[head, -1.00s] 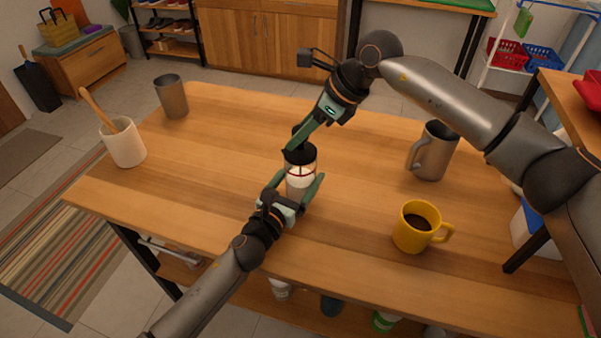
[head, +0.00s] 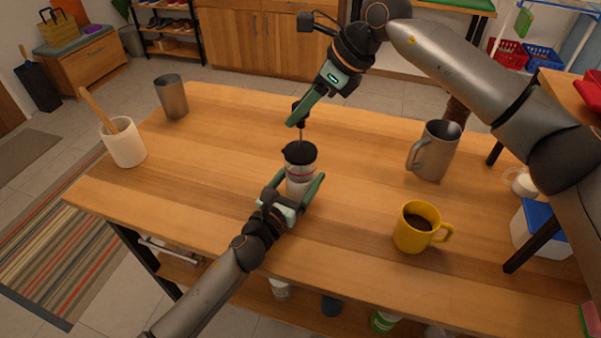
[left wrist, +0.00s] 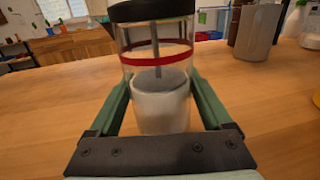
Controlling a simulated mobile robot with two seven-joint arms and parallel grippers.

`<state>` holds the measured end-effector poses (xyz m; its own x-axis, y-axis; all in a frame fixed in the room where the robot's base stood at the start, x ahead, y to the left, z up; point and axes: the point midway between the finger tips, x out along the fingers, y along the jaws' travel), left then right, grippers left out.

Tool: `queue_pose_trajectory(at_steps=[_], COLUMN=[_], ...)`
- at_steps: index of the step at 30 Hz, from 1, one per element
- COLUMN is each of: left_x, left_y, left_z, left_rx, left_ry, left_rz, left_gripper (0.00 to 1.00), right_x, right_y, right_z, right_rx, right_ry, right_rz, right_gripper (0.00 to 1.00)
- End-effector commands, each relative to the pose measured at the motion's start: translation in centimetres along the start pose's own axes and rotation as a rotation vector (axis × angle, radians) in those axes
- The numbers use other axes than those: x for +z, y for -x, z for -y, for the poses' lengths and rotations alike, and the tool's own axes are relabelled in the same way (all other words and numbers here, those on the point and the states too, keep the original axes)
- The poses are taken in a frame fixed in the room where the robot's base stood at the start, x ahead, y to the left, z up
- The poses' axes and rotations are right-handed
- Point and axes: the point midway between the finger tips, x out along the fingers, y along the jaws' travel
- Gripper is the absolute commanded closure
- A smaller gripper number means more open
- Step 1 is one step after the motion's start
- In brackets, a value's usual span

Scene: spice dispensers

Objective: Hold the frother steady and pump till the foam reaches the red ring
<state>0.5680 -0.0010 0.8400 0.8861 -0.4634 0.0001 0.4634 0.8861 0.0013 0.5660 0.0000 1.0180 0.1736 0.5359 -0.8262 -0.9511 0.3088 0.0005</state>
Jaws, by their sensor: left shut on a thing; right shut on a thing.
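The frother (head: 300,171) is a clear jar with a black lid, upright on the table. My left gripper (head: 296,184) is shut around its lower body. My right gripper (head: 298,114) is shut on the black plunger knob (head: 299,107), above the lid, with a length of thin rod (head: 300,136) showing between knob and lid. In the left wrist view the red ring (left wrist: 158,61) circles the upper jar. White foam (left wrist: 161,108) fills the lower part; its greyish top lies below the ring, with clear glass between. The rod runs down to that top.
A yellow mug (head: 412,238) with dark liquid and a grey metal pitcher (head: 434,155) stand to the right. A grey cup (head: 172,98) and a white crock (head: 124,145) with a wooden utensil stand at the left. Table around the frother is clear.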

Motion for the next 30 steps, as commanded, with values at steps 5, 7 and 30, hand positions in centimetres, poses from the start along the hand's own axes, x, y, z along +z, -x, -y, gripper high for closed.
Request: queue_pose_trajectory(at_steps=[5, 7, 30], left_x=[-0.1, -0.1, -0.1], left_y=[0.0, 0.0, 0.0], left_z=[-0.1, -0.1, 0.0], left_rx=[0.003, 0.003, 0.001], left_ry=[0.002, 0.002, 0.002], left_rz=[-0.003, -0.003, -0.002], left_gripper=[0.95, 0.95, 0.95], right_x=[0.6, 0.6, -1.6], right_y=[0.8, 0.8, -2.2], right_z=[0.1, 0.1, 0.1], right_rx=[-0.004, -0.004, 0.0], right_ry=[0.0, -0.001, -0.003], right_rz=[0.005, 0.005, 0.0], right_gripper=[1.0, 1.0, 1.0])
